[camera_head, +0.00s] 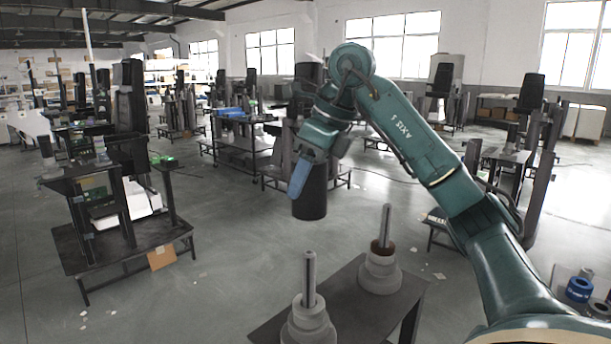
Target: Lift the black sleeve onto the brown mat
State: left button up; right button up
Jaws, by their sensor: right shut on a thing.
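The far side of the grip is hidden. A flat brown ring (376,247) lies around the foot of a grey post, on top of a stepped grey base (380,273); it is the only thing like a brown mat that I can make out. The sleeve is above and left of it, apart from it. My left gripper is not in view.
A dark table (345,300) carries the bases. A second grey post (309,275) on a stepped base (308,325) stands nearer, to the left. Blue rings (579,289) lie at the lower right. A dark workbench (120,245) stands left, with open floor between.

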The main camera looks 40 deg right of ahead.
notch_tip(320, 180, up, 14)
jog(key=p, duration=0.3)
dwell(2.2)
jog(key=shift+f, duration=0.1)
